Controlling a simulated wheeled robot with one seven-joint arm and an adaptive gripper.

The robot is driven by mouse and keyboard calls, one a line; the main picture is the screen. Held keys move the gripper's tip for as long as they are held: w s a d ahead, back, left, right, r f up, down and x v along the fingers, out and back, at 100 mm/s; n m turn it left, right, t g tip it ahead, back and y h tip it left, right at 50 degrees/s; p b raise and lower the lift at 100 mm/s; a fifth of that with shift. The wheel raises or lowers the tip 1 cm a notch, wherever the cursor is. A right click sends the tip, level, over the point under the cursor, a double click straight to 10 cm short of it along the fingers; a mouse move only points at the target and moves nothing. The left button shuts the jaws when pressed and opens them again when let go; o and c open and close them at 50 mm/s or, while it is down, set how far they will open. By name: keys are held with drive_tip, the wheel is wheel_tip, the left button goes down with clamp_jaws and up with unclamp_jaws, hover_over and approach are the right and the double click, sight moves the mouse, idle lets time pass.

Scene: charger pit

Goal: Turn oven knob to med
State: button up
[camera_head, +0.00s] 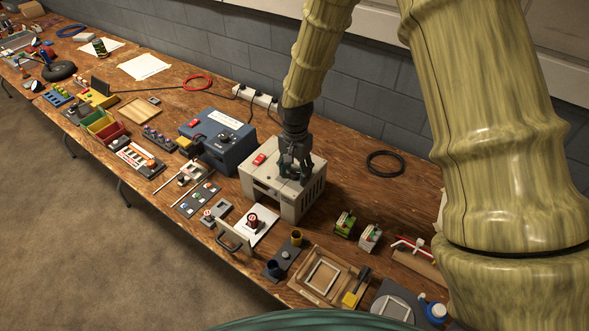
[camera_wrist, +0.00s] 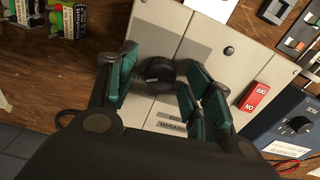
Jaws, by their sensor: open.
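The oven is a light grey box (camera_head: 262,192) on the workbench, and its top panel fills the middle of the wrist view (camera_wrist: 205,60). A round black knob (camera_wrist: 158,73) with a pale pointer line sits on that panel. My gripper (camera_head: 292,174) is above the box, pointing down. In the wrist view my gripper (camera_wrist: 158,79) is open, with dark green finger pads on either side of the knob. I cannot tell whether the pads touch it. Small labels (camera_wrist: 173,124) beside the knob are too small to read. In the head view my gripper hides the knob.
A red on/off switch (camera_wrist: 254,97) sits on the same panel. A blue box (camera_head: 217,139) with its own dial stands to the left. A black cable ring (camera_head: 385,163) lies on the right. Small fixtures crowd the bench's front edge, and a wall runs behind.

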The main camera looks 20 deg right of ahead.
drive_tip(key=c, duration=1.1)
drive_tip(key=shift+o, duration=0.4)
drive_tip(key=shift+a, duration=0.1)
drive_tip(key=n+p, duration=0.1)
drive_tip(key=n, duration=0.4)
drive_tip(key=shift+n, duration=0.3)
drive_tip(key=shift+c, duration=0.2)
drive_tip(key=n, duration=0.5)
drive_tip(key=shift+n+p, duration=0.4)
drive_tip(key=shift+n, duration=0.3)
